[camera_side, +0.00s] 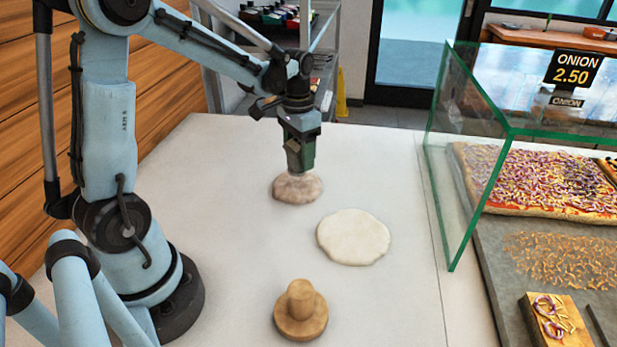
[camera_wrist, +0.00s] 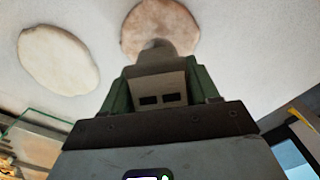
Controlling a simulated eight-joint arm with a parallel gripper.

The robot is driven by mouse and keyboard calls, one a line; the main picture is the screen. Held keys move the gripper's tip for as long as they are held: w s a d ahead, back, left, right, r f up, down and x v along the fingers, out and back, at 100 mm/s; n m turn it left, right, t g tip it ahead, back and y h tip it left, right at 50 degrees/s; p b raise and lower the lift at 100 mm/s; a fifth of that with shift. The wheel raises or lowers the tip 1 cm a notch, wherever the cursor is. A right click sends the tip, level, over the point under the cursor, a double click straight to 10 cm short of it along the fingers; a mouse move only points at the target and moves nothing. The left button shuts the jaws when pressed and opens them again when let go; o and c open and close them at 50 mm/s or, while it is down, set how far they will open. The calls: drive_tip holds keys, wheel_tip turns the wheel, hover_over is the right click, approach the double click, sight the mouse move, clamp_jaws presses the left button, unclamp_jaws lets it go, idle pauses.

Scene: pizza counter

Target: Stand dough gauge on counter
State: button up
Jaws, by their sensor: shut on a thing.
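My gripper (camera_side: 298,170) points straight down over a round, mottled pinkish-brown dough piece (camera_side: 297,190), at its far side. In the wrist view my gripper (camera_wrist: 162,82) is shut on a small greyish-beige thing (camera_wrist: 157,47), which seems to be the dough gauge. Most of it is hidden between the fingers, and its full shape cannot be told. Its visible end overlaps the dough piece (camera_wrist: 160,22); whether it touches the dough is unclear. The white counter (camera_side: 230,235) is below.
A flat pale dough round (camera_side: 353,237) lies right of the mottled piece. A wooden piece with a disc base and upright knob (camera_side: 300,312) stands near the front. A glass case (camera_side: 455,190) with pizzas borders the right side. The counter's left-middle is clear.

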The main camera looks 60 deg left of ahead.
sight(298, 143)
drive_tip(key=shift+r, duration=2.3)
drive_tip(key=shift+s+r, duration=0.1)
drive_tip(key=shift+s, duration=0.15)
drive_tip(key=s+d+r+n, duration=0.2)
drive_tip(key=s+d+n, duration=0.2)
drive_tip(key=s+n, duration=0.75)
drive_tip(key=s+a+f, duration=0.1)
drive_tip(key=a+f, duration=0.1)
drive_tip(key=a, duration=0.1)
drive_tip(key=s+a+f+m, duration=0.1)
drive_tip(key=s+a+f, duration=0.1)
drive_tip(key=a, duration=0.2)
drive_tip(key=s+a+f+m, duration=0.1)
drive_tip(key=a+f, duration=0.2)
drive_tip(key=shift+s+a+f+m, duration=0.1)
drive_tip(key=shift+s+a+m, duration=0.2)
drive_tip(key=shift+a, duration=0.1)
drive_tip(key=shift+f, duration=2.05)
drive_tip(key=shift+f, duration=0.1)
